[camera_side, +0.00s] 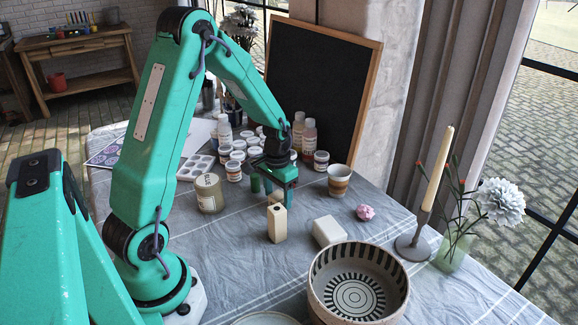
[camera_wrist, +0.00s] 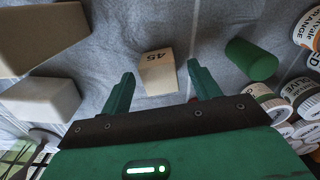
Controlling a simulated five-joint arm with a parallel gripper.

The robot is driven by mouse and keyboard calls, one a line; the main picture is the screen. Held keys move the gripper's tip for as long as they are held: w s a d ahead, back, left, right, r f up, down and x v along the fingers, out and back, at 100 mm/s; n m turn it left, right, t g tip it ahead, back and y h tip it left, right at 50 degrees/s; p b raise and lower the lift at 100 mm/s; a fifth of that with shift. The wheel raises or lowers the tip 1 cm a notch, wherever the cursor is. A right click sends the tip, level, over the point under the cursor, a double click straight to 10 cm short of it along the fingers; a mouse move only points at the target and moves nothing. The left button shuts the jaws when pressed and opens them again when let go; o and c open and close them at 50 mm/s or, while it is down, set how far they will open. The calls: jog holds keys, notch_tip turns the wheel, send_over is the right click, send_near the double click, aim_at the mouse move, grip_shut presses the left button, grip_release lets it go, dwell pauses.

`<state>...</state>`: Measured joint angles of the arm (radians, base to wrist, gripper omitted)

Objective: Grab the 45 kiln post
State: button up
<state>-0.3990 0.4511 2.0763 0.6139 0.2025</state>
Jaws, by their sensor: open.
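The 45 kiln post (camera_wrist: 158,72) is a small cream block with "45" in dark print on one face, between my gripper's fingertips in the wrist view. In the side view a beige block under my gripper (camera_side: 279,193) appears to be this post (camera_side: 277,198), partly hidden by the fingers. My gripper (camera_wrist: 161,72) is open. Its two green fingers stand on either side of the post, with gaps showing between fingers and post.
A taller cream post (camera_side: 277,224) stands in front, with a white block (camera_side: 328,232) to its right. Paint pots (camera_side: 234,170) crowd behind; a striped bowl (camera_side: 325,285) is at the front.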

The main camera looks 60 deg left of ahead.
aim_at(278, 195)
jog(key=shift+f, duration=0.55)
jog(key=c, duration=1.1)
jog(key=shift+r, duration=0.1)
jog(key=shift+r, duration=4.95)
